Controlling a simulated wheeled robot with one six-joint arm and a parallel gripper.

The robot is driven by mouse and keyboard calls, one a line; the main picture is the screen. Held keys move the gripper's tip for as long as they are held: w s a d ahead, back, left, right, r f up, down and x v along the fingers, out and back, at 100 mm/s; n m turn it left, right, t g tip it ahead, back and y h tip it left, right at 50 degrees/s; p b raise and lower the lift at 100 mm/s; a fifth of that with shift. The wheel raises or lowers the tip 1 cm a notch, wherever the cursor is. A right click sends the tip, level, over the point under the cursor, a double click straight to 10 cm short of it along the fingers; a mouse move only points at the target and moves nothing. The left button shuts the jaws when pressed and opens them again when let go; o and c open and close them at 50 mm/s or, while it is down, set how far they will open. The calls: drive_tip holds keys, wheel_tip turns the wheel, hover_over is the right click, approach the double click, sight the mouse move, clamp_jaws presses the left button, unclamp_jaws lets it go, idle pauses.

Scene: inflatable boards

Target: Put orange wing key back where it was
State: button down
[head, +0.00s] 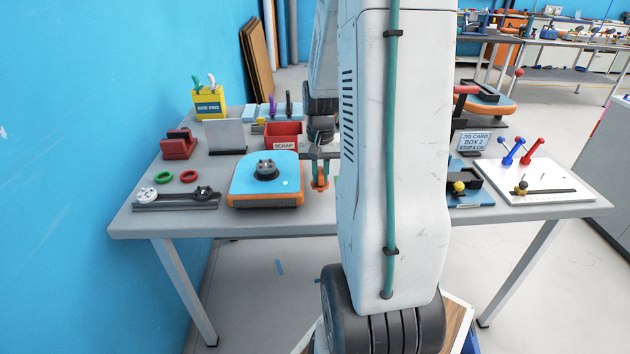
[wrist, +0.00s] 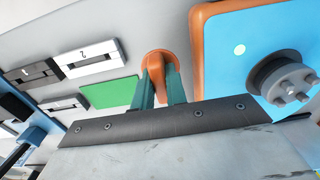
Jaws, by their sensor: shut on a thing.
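My gripper (head: 319,164) is shut on the orange wing key (head: 320,183), which hangs below the fingers near the table's front edge. In the wrist view the wing key (wrist: 160,60) shows as a rounded orange piece between the teal fingers of my gripper (wrist: 160,88). Just left of it in the head view is a blue and orange inflatable board (head: 240,181) with a grey valve (head: 266,170) on top. The board also fills the upper right of the wrist view (wrist: 228,75). My arm hides the table to the right of the key.
A red scrap bin (head: 283,133) stands behind the board. A green patch (wrist: 112,92) and numbered black-and-white pieces (wrist: 90,58) lie left of the key in the wrist view. A rail with knobs (head: 175,201) and two rings lie at the table's left.

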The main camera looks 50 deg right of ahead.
sight(320, 183)
drive_tip(key=shift+f, duration=1.6)
drive_tip(key=shift+f, duration=0.15)
drive_tip(key=c, duration=1.4)
unclamp_jaws()
